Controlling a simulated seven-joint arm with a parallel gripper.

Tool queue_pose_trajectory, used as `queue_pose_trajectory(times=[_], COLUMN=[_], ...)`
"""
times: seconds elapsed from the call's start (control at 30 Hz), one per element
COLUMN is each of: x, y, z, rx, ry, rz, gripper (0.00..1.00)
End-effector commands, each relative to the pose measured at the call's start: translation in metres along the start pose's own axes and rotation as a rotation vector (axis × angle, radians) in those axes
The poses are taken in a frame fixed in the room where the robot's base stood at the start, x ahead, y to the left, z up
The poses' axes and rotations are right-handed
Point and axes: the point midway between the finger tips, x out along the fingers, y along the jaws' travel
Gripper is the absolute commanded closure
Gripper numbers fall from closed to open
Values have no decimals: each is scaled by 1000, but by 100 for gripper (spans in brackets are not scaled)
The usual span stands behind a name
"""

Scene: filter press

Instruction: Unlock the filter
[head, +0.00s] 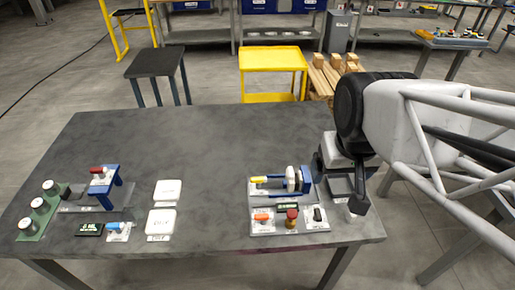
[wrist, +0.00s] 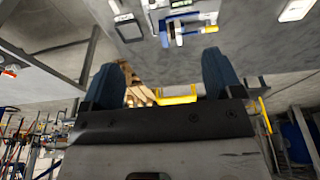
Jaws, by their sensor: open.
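The filter press (head: 304,180) stands on the right part of the grey table, with a blue frame, pale round plates (head: 291,179) and a yellow handle (head: 259,180) pointing left. It also shows near the top of the wrist view (wrist: 180,28), beyond my fingertips. My gripper (head: 357,200) is just right of the press in the head view, near the table's right edge, and apart from the press. In the wrist view my gripper (wrist: 160,75) has its two fingers wide apart with nothing between them. Whether the handle is locked is too small to tell.
In front of the press are an orange lever (head: 262,217), a red knob (head: 292,214) and a black switch (head: 318,214). Two white plates (head: 162,221) lie mid-table. A blue stand (head: 107,188) and green block (head: 40,213) are at left. The table's back half is clear.

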Motion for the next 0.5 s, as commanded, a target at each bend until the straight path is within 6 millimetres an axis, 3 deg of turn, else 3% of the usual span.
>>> queue_pose_trajectory(times=[0.5], x=[50], y=[-28], z=[-68], rx=[-7], ry=[-68], rz=[-12], gripper=[15])
